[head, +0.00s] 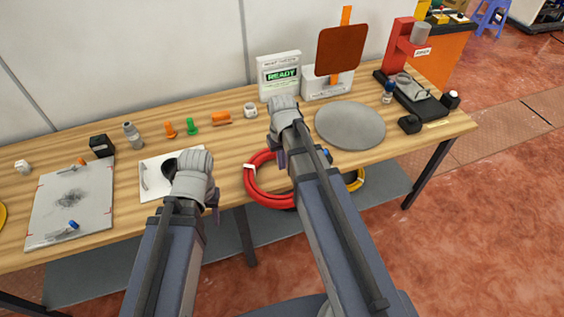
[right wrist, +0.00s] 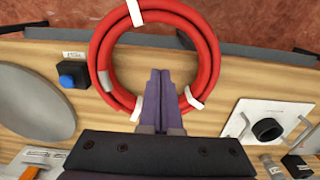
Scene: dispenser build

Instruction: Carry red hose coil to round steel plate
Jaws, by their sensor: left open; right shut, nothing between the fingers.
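The red hose coil (head: 256,189) lies at the table's front edge, partly hidden by my right arm. In the right wrist view the coil (right wrist: 210,50) shows as a ring with white ties, its far side reaching past the edge. The round steel plate (head: 350,126) lies flat and bare to the right; it also shows in the right wrist view (right wrist: 30,105). My right gripper (right wrist: 160,75) is shut and empty, its fingers appearing over the coil's near inner side; contact is unclear. My left gripper (head: 213,204) is open, near the front edge, its fingers mostly hidden.
A box with a blue button (right wrist: 72,74) sits between coil and plate. A white tray (head: 155,177) with a black ring is left of the coil. A READY display (head: 280,75) and a red stand (head: 400,45) are behind. A yellow coil (head: 357,181) shows beside my right arm.

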